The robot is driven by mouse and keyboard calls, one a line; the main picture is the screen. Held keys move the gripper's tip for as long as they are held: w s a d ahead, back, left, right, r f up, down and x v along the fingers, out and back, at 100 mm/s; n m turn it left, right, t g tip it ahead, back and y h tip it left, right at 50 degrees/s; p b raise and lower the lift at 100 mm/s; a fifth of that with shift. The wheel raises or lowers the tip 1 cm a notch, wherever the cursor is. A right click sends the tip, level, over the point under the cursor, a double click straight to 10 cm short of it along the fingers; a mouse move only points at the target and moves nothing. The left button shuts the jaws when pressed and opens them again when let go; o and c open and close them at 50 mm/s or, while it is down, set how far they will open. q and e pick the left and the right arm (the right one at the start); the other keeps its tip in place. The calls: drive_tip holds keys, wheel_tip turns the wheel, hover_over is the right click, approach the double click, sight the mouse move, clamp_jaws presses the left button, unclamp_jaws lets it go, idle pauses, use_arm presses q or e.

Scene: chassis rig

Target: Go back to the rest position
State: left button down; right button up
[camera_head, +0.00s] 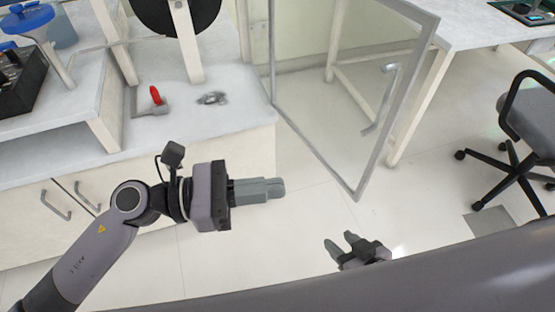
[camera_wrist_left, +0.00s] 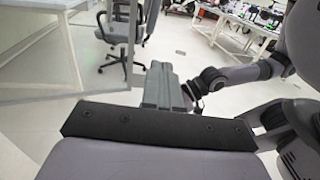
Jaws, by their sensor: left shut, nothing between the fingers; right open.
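My left gripper (camera_head: 262,190) comes in from the left in the head view and points right, in front of the low cabinet's edge. Its grey fingers are together with nothing between them; they also show in the left wrist view (camera_wrist_left: 163,88). My right gripper (camera_head: 338,244) is low in the middle of the head view, above the floor. Its two fingers are apart and empty. Part of my right arm shows at the right of the left wrist view.
A glass door (camera_head: 345,90) in a grey frame stands open beyond both grippers. The white cabinet top (camera_head: 235,120) holds a red-handled tool (camera_head: 156,95) and a small dark metal part (camera_head: 212,98). A black chair (camera_head: 525,115) stands at the right. The floor between is clear.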

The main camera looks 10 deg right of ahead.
use_arm(q)
drive_tip(key=shift+a, duration=0.1)
drive_tip(key=w+a+f+n+t+y, duration=0.35)
drive_tip(key=a+n+t, duration=0.4)
drive_tip(key=n, duration=1.05)
drive_tip(key=w+a+f+n+t+y, duration=0.2)
drive_tip(key=w+a+n+t+y, duration=0.25)
drive_tip(key=n+t, duration=0.9)
drive_tip(key=s+a+f+n+g+y, duration=0.5)
drive_tip(key=f+n, duration=0.3)
drive_tip(key=n, duration=0.3)
drive_tip(key=s+a+f+n+g+y, duration=0.3)
drive_tip(key=s+a+f+n+g, duration=0.3)
drive_tip(key=s+f+n, duration=0.3)
wheel_tip(320, 180, up, 12)
drive_tip(key=w+t+p, duration=0.1)
drive_tip(key=p, duration=1.3)
drive_tip(key=shift+w+a, duration=0.25)
drive_tip(key=shift+w, duration=0.05)
